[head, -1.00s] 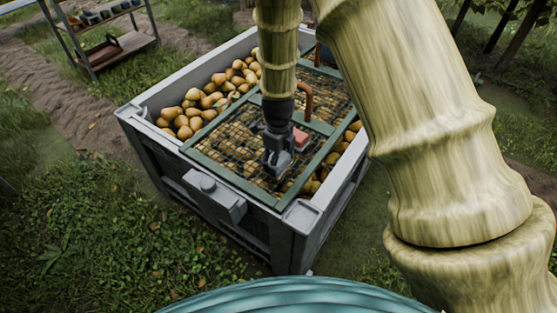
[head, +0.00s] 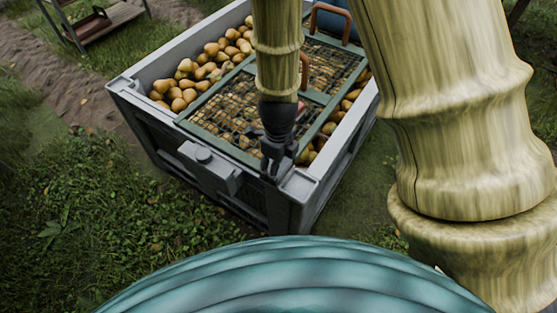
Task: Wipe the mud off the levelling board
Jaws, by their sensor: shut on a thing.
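The green-framed mesh panel (head: 335,94), which I take as the levelling board, lies over the pears in the grey bin, with brown handles on it. My gripper (head: 271,175) hangs down at the near right corner of the panel, close to the bin's rim. It is shut, but what it holds is too small and dark to make out. My arm hides part of the mesh. A small reddish patch (head: 300,105) shows beside my arm; I cannot tell what it is. I cannot make out mud clearly on the panel.
The grey bin (head: 330,165) holds several pears (head: 205,68) left of the panel. A grey box (head: 208,168) sticks out of its front wall. A metal shelf (head: 110,22) stands at the upper left. Grass lies around the bin.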

